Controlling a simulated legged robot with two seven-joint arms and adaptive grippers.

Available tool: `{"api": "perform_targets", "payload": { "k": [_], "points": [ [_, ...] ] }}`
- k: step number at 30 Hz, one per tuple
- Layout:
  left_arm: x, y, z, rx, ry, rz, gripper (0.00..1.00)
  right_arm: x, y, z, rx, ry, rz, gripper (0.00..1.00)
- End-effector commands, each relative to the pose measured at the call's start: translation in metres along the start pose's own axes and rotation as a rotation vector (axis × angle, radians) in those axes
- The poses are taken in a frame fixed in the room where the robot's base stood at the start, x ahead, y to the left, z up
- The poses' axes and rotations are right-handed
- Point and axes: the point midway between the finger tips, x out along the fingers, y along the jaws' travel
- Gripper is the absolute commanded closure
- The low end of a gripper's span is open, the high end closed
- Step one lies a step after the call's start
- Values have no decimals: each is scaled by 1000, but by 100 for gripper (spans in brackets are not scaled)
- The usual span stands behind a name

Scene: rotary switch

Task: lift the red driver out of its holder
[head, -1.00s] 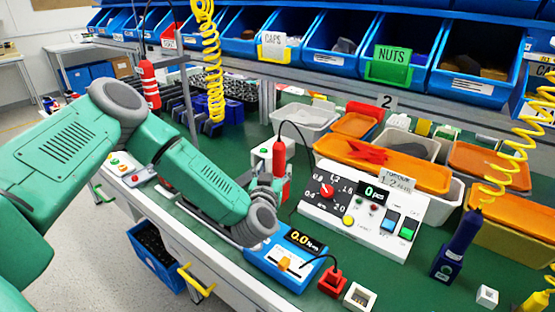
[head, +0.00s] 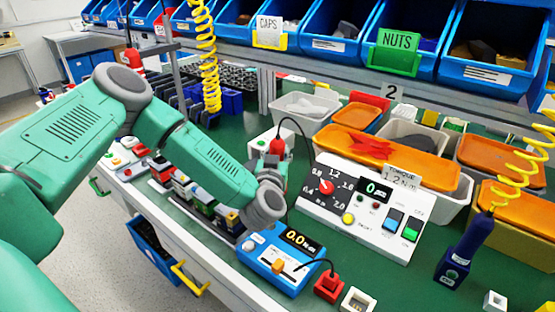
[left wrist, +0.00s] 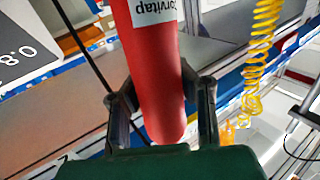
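The red driver (head: 277,146) with a black cord stands at the white holder (head: 258,142) behind the blue torque meter in the head view. My left gripper (head: 272,163) is at the driver, its wrist hiding the lower part. In the left wrist view the red body (left wrist: 158,75), with a white label, runs between the two dark fingers of my left gripper (left wrist: 160,90). Both fingers appear to touch its sides. I cannot tell how the driver sits in its holder. My right gripper is not in view.
A yellow coiled cord (head: 207,60) hangs nearby. A dark blue driver (head: 465,250) stands at right.

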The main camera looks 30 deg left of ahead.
Motion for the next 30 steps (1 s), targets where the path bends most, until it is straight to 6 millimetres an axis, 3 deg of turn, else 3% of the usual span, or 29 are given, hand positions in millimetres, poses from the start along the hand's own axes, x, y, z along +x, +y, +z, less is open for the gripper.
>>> {"api": "perform_targets", "payload": {
  "k": [19, 30],
  "points": [
    [1, -2, 0, -14, -8, 14, 100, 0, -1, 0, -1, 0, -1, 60],
    [2, -4, -49, -23, -2, 16, 100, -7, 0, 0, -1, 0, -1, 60]
  ]
}}
